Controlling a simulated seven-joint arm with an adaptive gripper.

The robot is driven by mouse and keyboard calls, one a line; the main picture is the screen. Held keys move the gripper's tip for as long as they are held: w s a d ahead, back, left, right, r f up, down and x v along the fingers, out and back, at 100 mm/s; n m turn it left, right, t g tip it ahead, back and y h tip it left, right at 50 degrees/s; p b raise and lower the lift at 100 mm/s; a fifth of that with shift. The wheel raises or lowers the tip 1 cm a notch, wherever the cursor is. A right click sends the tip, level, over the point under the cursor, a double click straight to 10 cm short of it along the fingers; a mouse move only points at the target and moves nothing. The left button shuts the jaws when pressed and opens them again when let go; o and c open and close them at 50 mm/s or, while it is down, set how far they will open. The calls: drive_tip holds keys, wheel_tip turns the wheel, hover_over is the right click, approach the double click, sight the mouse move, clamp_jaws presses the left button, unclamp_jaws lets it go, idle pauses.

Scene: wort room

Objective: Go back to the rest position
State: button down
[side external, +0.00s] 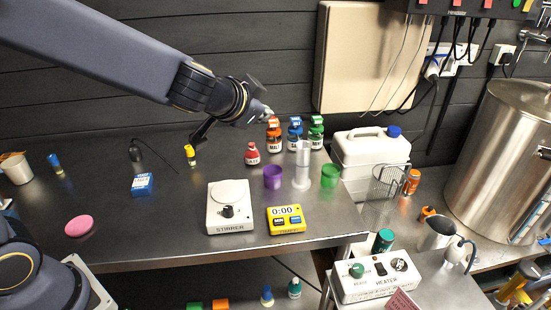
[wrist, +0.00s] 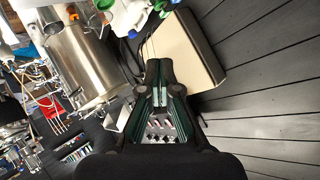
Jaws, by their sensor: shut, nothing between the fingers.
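My gripper (wrist: 160,97) is shut and empty in the wrist view, with its two fingers together. In the side external view my arm reaches in from the upper left, above the dark bench (side external: 110,240). The gripper end there is near the orange-capped bottle (side external: 274,134) at the back of the bench, and the fingertips are hard to make out. The wrist view looks past the fingers toward the beige wall panel (wrist: 185,50) and the steel kettle (wrist: 85,65).
A red bottle (side external: 252,154), blue-capped bottle (side external: 295,134), green bottle (side external: 316,132) and clear cylinder (side external: 302,168) stand near my gripper. A stirrer (side external: 229,205), yellow timer (side external: 285,219) and purple cup (side external: 272,177) are in front. A white jerrycan (side external: 368,155) stands to the right.

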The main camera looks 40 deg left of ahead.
drive_tip(key=s+a+r+n+g+y, duration=0.1)
drive_tip(key=s+a+r+n+y, duration=0.15)
drive_tip(key=s+a, duration=0.45)
drive_tip(key=s+a+r+n+g+y, duration=0.1)
drive_tip(key=s+a+r+n, duration=0.1)
drive_tip(key=s+a+n, duration=0.35)
drive_tip(key=s+d+f+m+g+h, duration=0.1)
drive_tip(key=s+f+h, duration=0.1)
drive_tip(key=s, duration=0.3)
drive_tip(key=s+f+m+g+h, duration=0.2)
drive_tip(key=s+f+h, duration=0.1)
drive_tip(key=s, duration=0.3)
drive_tip(key=shift+s+d+f+g+h, duration=0.3)
drive_tip(key=shift+d+f+h, duration=0.1)
drive_tip(key=shift+f, duration=0.35)
drive_tip(key=c, duration=1.9)
unclamp_jaws()
